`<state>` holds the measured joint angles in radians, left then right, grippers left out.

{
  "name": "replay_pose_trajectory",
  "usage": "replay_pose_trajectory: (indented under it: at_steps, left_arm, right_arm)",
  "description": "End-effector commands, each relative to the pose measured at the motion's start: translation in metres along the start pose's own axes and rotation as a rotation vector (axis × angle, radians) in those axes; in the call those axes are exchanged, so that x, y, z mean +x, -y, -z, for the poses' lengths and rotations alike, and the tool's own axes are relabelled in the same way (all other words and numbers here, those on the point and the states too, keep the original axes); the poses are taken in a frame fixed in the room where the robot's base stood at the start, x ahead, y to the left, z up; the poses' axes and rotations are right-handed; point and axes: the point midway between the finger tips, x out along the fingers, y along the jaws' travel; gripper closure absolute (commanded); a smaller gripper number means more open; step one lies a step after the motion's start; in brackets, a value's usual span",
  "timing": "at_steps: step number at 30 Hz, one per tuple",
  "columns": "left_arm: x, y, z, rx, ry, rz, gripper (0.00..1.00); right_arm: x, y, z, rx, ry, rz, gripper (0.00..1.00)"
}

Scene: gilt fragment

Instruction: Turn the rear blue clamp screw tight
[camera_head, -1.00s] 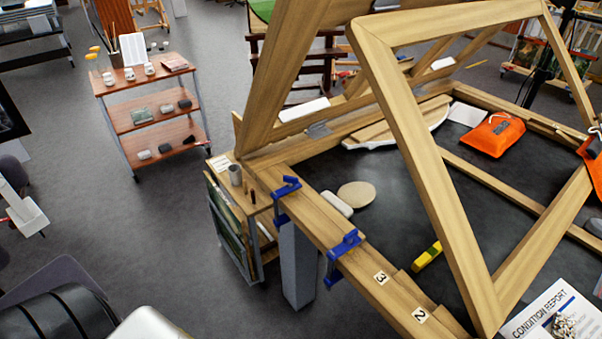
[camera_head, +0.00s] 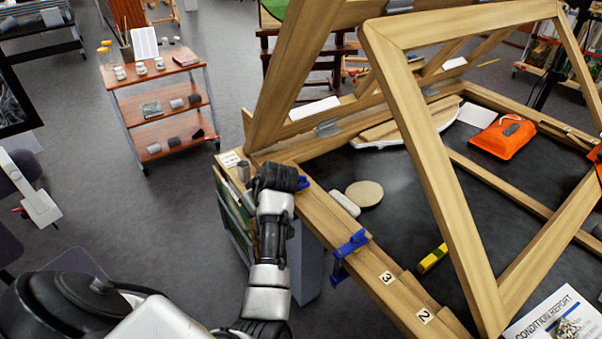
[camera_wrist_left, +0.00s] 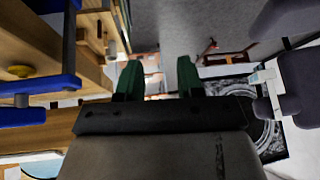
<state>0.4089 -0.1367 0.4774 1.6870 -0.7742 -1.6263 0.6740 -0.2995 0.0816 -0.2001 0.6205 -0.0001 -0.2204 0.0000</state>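The rear blue clamp (camera_head: 303,183) sits on the wooden beam near its far corner. In the head view most of it is hidden behind my left gripper (camera_head: 278,178), which is right at it; contact cannot be made out. In the left wrist view my left gripper (camera_wrist_left: 159,85) has its two green fingers spread apart with nothing between them. There, blue clamp parts (camera_wrist_left: 40,87) and a grey shaft (camera_wrist_left: 69,42) show at the left, outside the fingers. A second blue clamp (camera_head: 350,243) sits nearer along the beam. My right gripper is not in view.
The beam (camera_head: 325,212) belongs to a large wooden frame with a tilted upper part (camera_head: 425,160). A yellow tool (camera_head: 432,258) and an orange pouch (camera_head: 502,137) lie inside the frame.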

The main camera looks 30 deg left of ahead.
Motion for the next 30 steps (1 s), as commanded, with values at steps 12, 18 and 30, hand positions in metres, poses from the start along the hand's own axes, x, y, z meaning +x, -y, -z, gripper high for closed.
replay_pose_trajectory:
  at_steps: [12, 18, 30]
  left_arm:
    - [-0.102, -0.120, 0.030, -0.417, 0.173, 0.137, 0.63]
    - [-0.146, -0.148, 0.032, -0.459, 0.182, 0.139, 0.63]
    - [-0.103, -0.146, 0.022, -0.462, 0.181, 0.142, 0.63]
  right_arm:
    - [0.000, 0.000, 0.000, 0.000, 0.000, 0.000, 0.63]
    - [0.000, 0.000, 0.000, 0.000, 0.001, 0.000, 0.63]
    - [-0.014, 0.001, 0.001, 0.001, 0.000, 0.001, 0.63]
